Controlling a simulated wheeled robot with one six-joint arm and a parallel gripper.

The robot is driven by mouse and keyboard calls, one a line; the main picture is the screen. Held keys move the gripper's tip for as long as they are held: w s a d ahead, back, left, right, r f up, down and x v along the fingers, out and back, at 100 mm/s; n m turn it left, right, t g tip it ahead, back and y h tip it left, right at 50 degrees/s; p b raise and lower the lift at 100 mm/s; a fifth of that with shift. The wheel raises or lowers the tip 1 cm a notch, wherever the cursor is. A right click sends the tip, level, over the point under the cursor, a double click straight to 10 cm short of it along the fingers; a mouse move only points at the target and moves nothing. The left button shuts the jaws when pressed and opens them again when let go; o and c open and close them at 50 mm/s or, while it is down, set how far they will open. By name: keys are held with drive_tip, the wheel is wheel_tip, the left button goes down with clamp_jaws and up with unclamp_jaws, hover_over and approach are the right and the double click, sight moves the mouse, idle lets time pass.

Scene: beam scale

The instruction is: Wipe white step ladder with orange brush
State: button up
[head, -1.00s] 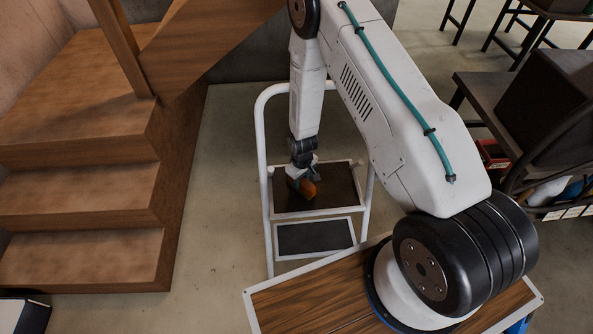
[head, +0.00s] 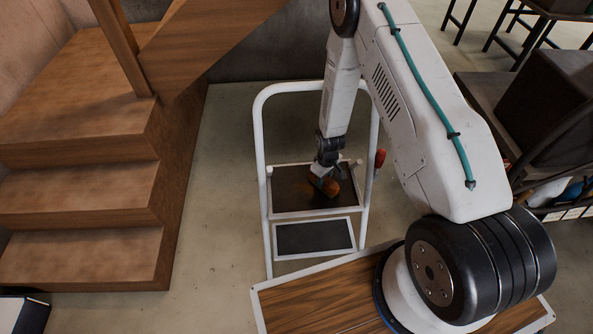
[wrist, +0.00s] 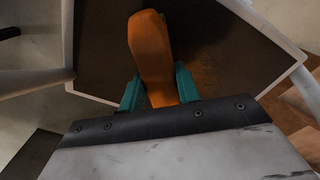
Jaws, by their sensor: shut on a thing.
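The white step ladder (head: 263,150) stands on the floor in the middle of the head view. It has a dark upper step (head: 290,195) and a dark lower step (head: 315,237) with white edges. My gripper (head: 325,181) is over the right part of the upper step. In the wrist view my gripper (wrist: 158,92) has its teal fingers on either side of the orange brush (wrist: 151,50), shut on it. The brush (head: 331,187) is at or just above the upper step. Its bristles are hidden, so I cannot tell whether they touch.
Wooden stairs (head: 85,200) stand at the left. A dark table or shelf with boxes (head: 560,105) is at the right. A red object (head: 380,158) shows just right of the ladder's rail. Bare floor (head: 215,200) lies between stairs and ladder.

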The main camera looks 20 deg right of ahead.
drive_tip(key=shift+d+r, duration=0.1)
drive_tip(key=shift+r, duration=4)
